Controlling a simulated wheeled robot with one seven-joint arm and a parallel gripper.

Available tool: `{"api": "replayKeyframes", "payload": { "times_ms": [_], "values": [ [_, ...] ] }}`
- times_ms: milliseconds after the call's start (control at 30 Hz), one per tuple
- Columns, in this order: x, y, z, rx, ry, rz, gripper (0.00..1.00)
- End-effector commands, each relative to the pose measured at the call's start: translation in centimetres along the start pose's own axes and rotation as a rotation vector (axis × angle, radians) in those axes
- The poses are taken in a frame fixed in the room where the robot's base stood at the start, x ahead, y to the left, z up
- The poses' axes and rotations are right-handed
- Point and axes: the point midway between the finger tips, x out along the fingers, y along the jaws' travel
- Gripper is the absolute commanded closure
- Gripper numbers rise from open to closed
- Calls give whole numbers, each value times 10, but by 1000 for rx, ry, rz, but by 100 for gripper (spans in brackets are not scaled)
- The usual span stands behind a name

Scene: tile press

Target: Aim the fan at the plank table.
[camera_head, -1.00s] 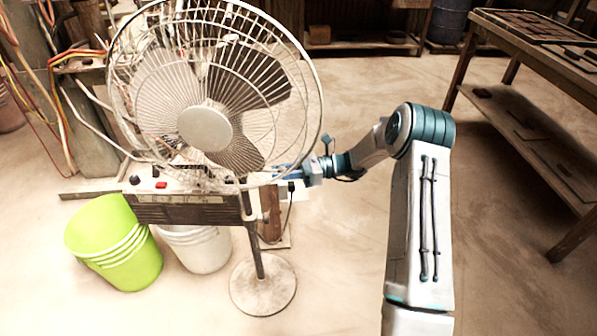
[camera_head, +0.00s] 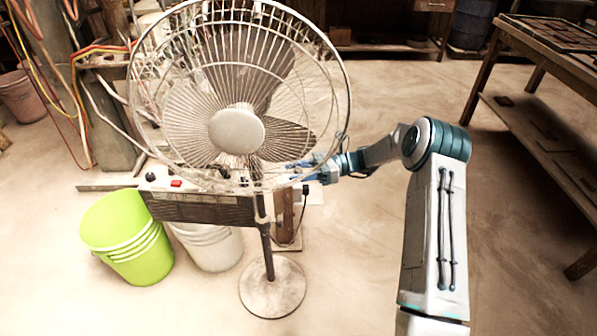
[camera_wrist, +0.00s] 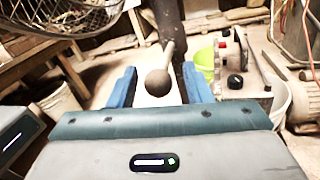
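The pedestal fan (camera_head: 237,131) stands left of centre in the head view, its round cage facing roughly toward me. Its pole runs down to a round base (camera_head: 272,288) on the floor. The plank table (camera_head: 575,68) stands at the right, with a low shelf. My gripper (camera_head: 302,167) reaches in from the right behind the cage's lower right edge. In the wrist view its blue fingers (camera_wrist: 160,88) are apart. A round knob on a thin rod (camera_wrist: 158,82) shows between them, before the dark pole. I cannot tell whether a finger touches it. The fan's cage (camera_wrist: 65,15) shows at upper left.
A control box with a red switch (camera_head: 195,208) stands behind the fan. A green bucket (camera_head: 127,238) and a white bucket (camera_head: 208,246) stand below it. Cables hang at the left. The floor between the fan and the plank table is open apart from my arm.

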Motion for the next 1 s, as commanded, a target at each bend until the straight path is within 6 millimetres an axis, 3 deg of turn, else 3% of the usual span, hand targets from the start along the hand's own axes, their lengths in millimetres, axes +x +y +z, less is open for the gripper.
{"api": "replayKeyframes", "payload": {
  "times_ms": [367,800,1000],
  "values": [
    [-13,0,0,-1,0,-4,55],
    [-107,0,-1,-1,0,-4,55],
    [-132,0,0,-1,0,-2,55]
  ]
}}
